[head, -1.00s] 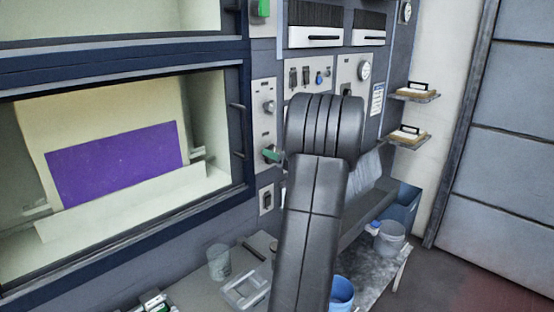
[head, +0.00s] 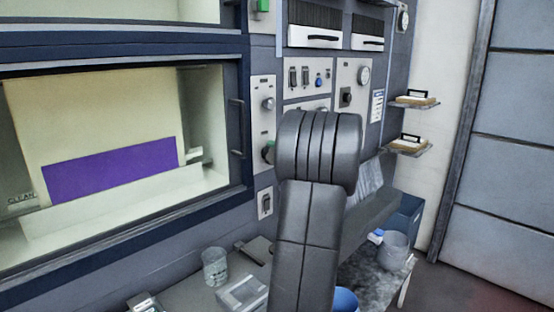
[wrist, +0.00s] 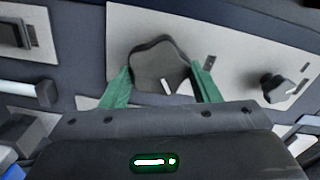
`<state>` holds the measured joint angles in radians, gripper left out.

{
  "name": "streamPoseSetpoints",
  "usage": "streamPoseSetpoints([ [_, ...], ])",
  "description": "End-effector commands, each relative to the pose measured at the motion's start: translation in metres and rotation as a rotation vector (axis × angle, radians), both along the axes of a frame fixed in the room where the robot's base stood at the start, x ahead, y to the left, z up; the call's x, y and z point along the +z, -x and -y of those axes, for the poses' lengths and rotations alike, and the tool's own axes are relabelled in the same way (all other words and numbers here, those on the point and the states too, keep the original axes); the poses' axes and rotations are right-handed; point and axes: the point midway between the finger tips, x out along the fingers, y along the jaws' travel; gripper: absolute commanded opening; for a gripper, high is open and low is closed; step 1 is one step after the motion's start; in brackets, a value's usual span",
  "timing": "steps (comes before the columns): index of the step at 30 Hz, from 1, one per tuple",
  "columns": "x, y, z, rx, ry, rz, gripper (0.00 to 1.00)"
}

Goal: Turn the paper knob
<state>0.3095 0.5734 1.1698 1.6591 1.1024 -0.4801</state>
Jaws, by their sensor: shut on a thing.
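In the wrist view a dark, lobed knob (wrist: 158,62) with a white pointer mark sits on a pale grey plate. My gripper (wrist: 161,80) has its two green fingers on either side of this knob and is shut on it. The pointer mark slants slightly. In the head view my dark arm hides most of the gripper; a bit of green shows beside the arm at the lower side-panel knob. Behind the window, a purple sheet (head: 110,172) stands below a cream area (head: 95,110). I cannot read a label for the knob.
A second knob (wrist: 275,88) is on the same plate, to the right. A window frame is left of the panel. Below are a clear beaker (head: 215,267) and a grey bucket (head: 394,250). Two small shelves (head: 409,146) stick out at right.

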Motion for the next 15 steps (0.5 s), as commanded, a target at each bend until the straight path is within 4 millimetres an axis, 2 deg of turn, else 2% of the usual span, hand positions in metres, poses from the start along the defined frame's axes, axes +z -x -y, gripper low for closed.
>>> streamPoseSetpoints([
  [15, -0.0012, -0.0002, 0.0005, 0.000, -0.167, -0.167, 0.33],
])
